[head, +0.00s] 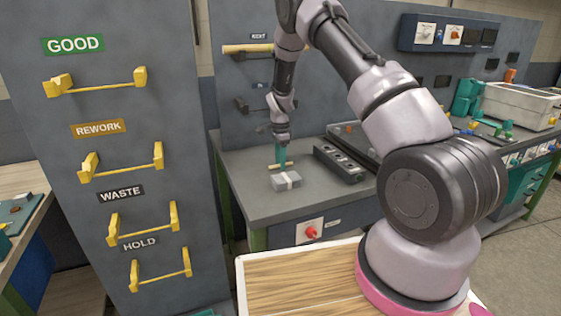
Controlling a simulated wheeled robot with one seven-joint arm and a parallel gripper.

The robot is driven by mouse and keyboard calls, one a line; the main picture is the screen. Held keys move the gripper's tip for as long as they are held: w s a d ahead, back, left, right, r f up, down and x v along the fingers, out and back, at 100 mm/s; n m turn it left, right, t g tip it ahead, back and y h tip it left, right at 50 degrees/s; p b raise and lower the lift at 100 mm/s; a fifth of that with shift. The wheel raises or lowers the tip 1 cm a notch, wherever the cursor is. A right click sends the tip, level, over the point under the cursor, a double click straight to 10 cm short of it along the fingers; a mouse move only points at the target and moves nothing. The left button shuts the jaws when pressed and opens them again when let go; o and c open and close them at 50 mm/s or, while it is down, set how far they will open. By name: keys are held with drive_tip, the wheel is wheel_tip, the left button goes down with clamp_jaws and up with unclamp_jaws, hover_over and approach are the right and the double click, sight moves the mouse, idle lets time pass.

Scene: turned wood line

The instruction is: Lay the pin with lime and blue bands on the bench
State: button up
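My gripper (281,161) points straight down over the dark grey bench (240,205), with its teal fingers low near the bench top. A short, pale wooden pin (287,166) lies level, crosswise at the fingertips. Its bands are too small to make out, so I cannot tell if it is the lime and blue one. I cannot tell whether the fingers are closed on it, or whether it touches the bench. A small grey block (287,181) with a white stripe sits on the bench just in front of the pin.
A wooden rod (247,48) rests on the back panel's upper holder. A dark slotted box (338,164) stands right of my gripper. A left panel (150,215) bears empty yellow brackets labelled GOOD, REWORK, WASTE and HOLD. The bench's front left is clear.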

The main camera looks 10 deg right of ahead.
drive_tip(key=shift+r, duration=0.1)
drive_tip(key=s+d+r+n+t+y, duration=0.1)
drive_tip(key=s+r, duration=0.2)
drive_tip(key=r, duration=1)
drive_tip(key=s+d+r+n+t, duration=0.1)
drive_tip(key=s+r, duration=0.2)
drive_tip(key=r, duration=1)
drive_tip(key=s+d+r+n+t+y, duration=0.1)
drive_tip(key=s+d+r+n, duration=0.15)
drive_tip(key=s+r, duration=0.75)
drive_tip(key=s+r+n+t, duration=0.2)
drive_tip(key=s+n, duration=0.1)
drive_tip(key=s, duration=0.7)
drive_tip(key=s+d+r+n+t, duration=0.1)
drive_tip(key=s+r+n+t, duration=0.1)
drive_tip(key=s, duration=0.9)
drive_tip(key=shift+d+r+n, duration=0.15)
drive_tip(key=shift+r+n, duration=0.5)
drive_tip(key=shift+n, duration=0.4)
drive_tip(key=shift+s, duration=0.15)
